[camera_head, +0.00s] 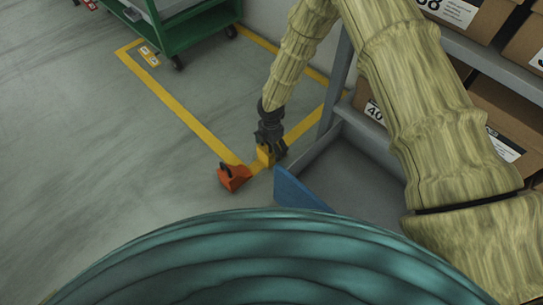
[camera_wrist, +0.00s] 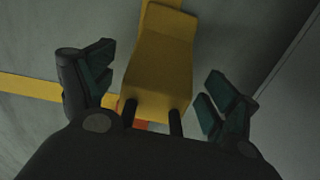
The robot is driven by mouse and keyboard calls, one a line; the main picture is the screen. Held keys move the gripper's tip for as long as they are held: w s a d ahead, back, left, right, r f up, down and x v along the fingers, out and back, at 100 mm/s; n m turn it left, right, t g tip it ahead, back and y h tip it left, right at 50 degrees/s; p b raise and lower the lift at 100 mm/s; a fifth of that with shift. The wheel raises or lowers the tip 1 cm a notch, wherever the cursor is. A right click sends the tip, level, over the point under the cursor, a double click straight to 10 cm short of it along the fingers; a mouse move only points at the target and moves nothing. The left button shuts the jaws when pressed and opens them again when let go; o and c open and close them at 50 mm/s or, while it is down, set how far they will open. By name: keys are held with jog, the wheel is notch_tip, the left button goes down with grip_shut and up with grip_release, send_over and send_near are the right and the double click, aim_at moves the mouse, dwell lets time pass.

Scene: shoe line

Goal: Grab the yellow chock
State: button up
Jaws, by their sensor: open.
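The yellow chock (camera_head: 264,154) stands on the floor near the corner of the yellow floor line, close to the grey shelf. My gripper (camera_head: 271,142) is down at the chock, partly covering it in the head view. In the wrist view the yellow chock (camera_wrist: 160,65) lies between the two spread fingers of my gripper (camera_wrist: 155,90).
An orange chock (camera_head: 234,177) with a dark handle sits just left of the yellow one. A blue panel (camera_head: 300,190) and a grey shelf (camera_head: 365,133) with cardboard boxes stand close on the right. A green cart (camera_head: 190,30) is at the back. Floor to the left is clear.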

jog(key=shift+f, duration=0.35)
jog(key=shift+c, duration=0.5)
jog(key=c, duration=1.3)
jog(key=shift+c, duration=0.4)
jog(key=shift+r, duration=0.2)
